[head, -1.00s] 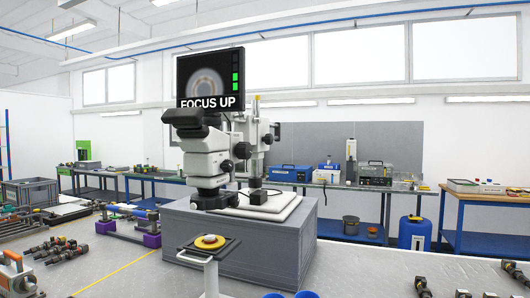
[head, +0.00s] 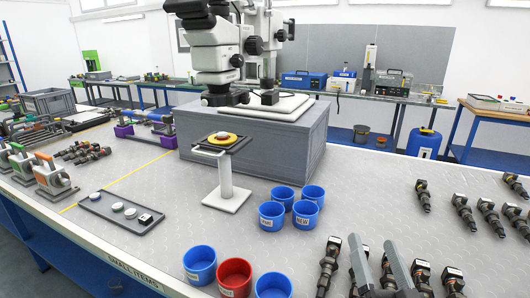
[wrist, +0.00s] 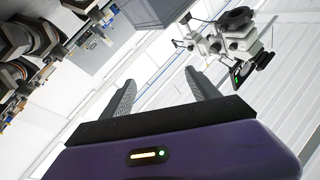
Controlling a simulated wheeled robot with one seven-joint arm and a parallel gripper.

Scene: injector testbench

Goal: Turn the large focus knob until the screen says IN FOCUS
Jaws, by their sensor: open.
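The microscope (head: 220,50) stands on a grey block (head: 285,135) at the back middle, its top cut off in the head view. A large dark round knob (head: 254,45) is on its right side, with a smaller dark knob (head: 237,61) below it. The microscope also shows tilted in the wrist view (wrist: 235,40), far beyond my fingers. The screen is outside the current head view; a dark panel with a green patch shows in the wrist view (wrist: 250,72), its text unreadable. My gripper (head: 372,240) is open and empty at the front right, well apart from the knob.
A small stand with a yellow-rimmed dish (head: 222,138) is in front of the block. Several blue cups (head: 272,215) and a red cup (head: 235,277) stand at the front. Bare bench (head: 370,190) lies between cups and injectors.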

